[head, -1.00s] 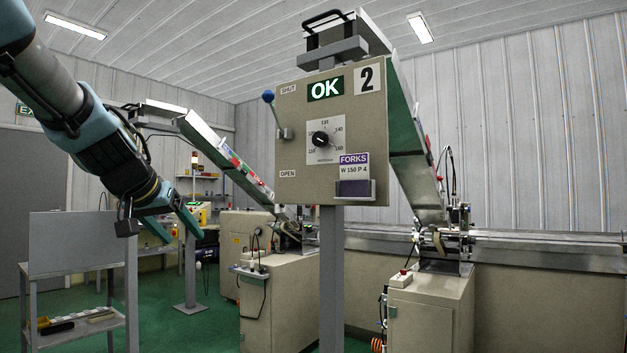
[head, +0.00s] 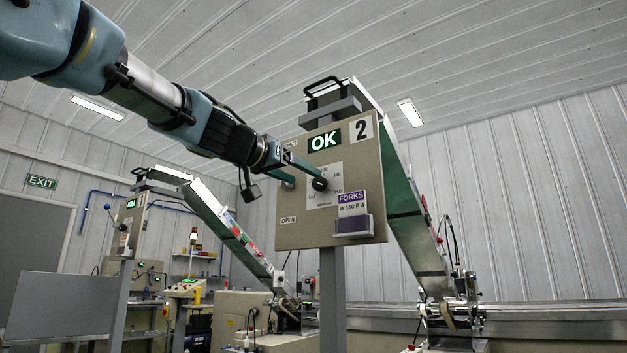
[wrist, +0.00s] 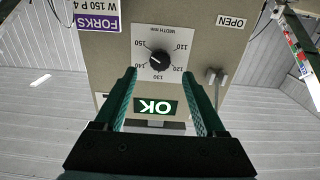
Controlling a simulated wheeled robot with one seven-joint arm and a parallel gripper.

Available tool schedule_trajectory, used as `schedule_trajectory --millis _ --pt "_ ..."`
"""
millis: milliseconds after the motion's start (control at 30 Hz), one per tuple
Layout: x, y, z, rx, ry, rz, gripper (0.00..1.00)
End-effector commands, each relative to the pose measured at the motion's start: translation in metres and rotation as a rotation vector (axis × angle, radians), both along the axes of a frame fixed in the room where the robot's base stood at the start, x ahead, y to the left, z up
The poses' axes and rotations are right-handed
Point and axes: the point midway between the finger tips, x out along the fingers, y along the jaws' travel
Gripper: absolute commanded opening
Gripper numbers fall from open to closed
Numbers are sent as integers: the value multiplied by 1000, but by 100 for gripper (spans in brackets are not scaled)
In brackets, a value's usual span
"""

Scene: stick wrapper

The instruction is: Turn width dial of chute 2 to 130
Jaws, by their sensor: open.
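The chute 2 panel (head: 290,236) is a beige box with a big "2" and a green "OK" display (head: 324,141). Its width dial (wrist: 159,60) is a black round knob on a white scale plate from 110 to 150. The knob's pale mark appears to point toward 140 in the wrist view. In the head view, the dial (head: 320,184) is beside a fingertip. My gripper (head: 304,180) is open in front of the panel. In the wrist view, my gripper (wrist: 161,76) has its fingers either side, short of the knob, with nothing between them.
A FORKS card (head: 352,204) reading W 150 P 4 sits above a dark holder at the panel's lower right. A lever mount (wrist: 214,76) sticks out beside the dial. Sloping chutes (head: 405,195) rise behind. Another panel (head: 129,225) stands at left.

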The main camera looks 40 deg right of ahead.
Motion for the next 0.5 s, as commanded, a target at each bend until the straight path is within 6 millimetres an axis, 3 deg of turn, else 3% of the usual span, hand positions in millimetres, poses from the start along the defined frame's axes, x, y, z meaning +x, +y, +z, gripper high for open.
schedule_trajectory --millis 200,500 --pt "9 -38 2 1 1 -1 73" --pt "15 -57 0 1 0 1 73"
